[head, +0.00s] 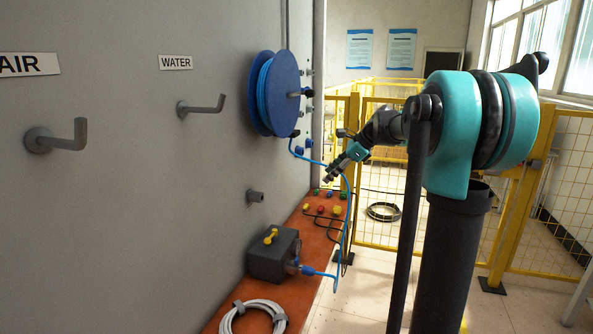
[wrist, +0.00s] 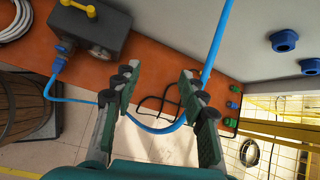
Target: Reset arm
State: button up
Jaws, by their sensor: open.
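My gripper (head: 327,177) hangs in the air at the end of my arm, right of the grey wall and below the blue hose reel (head: 274,93). In the wrist view its two green-padded fingers (wrist: 158,76) are spread apart, with nothing held between them. A blue hose (wrist: 217,45) runs down behind the right finger and loops across the gap to the left. I cannot tell whether it touches the fingers. In the head view the hose (head: 346,215) hangs from the reel to a blue plug (head: 307,270) at the dark grey box (head: 273,255).
The box stands on an orange-brown ledge (head: 303,232) along the wall, near a coiled grey hose (head: 254,314) and several coloured knobs. Wall hooks (head: 203,106) stick out at left. Yellow fencing (head: 378,216) stands behind my arm. A dark coil (head: 384,212) lies on the floor.

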jog(key=s+d+f+n+h, duration=0.3)
jog(key=s+f+n, duration=0.6)
jog(key=s+f, duration=0.5)
jog(key=s+d+f+n+h, duration=0.4)
jog(key=s+f+n, duration=0.6)
jog(key=s+f, duration=0.4)
jog(key=s, duration=0.5)
jog(key=shift+s+d+n, duration=0.15)
jog(key=shift+s+n, duration=0.15)
jog(key=shift+s, duration=0.05)
jog(key=shift+w+r, duration=0.1)
jog(key=shift+r, duration=0.05)
